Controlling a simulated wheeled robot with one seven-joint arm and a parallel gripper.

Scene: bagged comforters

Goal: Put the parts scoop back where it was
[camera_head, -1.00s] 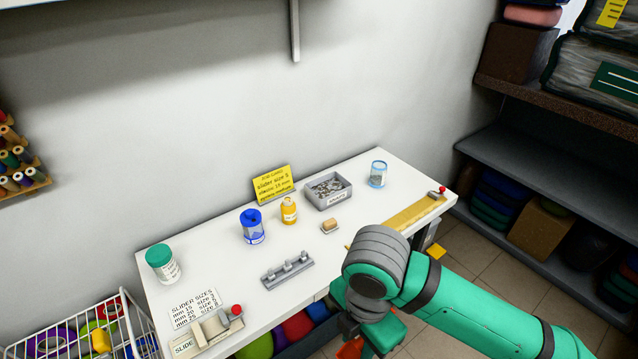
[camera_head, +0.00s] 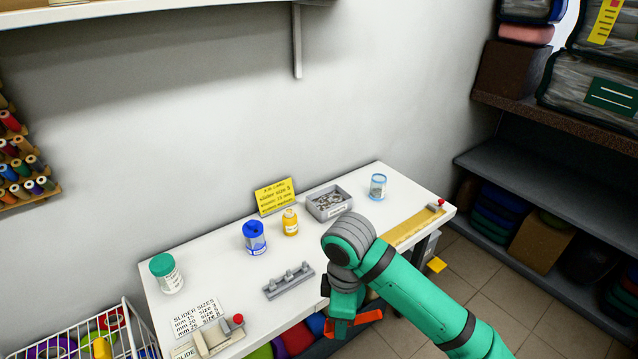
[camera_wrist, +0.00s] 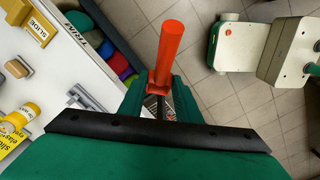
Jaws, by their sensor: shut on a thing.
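The parts scoop (camera_head: 362,318) has an orange-red handle and sticks out of my gripper (camera_head: 343,308) in front of the table's front edge. In the wrist view, the scoop's handle (camera_wrist: 170,50) points up the picture, away from my gripper (camera_wrist: 160,103). My gripper is shut on it. The scoop's far end is mostly hidden between the green fingers. A grey bin (camera_head: 345,208) of small metal parts stands at the back of the white table (camera_head: 215,250), apart from the scoop.
A grey stand with pegs (camera_head: 288,283), a blue-lidded jar (camera_head: 254,238), a yellow bottle (camera_head: 290,222), a yellow card (camera_head: 274,196) and a clear jar (camera_head: 377,187) stand on the table. A green-lidded jar (camera_head: 167,274) is at left. A yellow ruler strip (camera_head: 412,226) lies at right.

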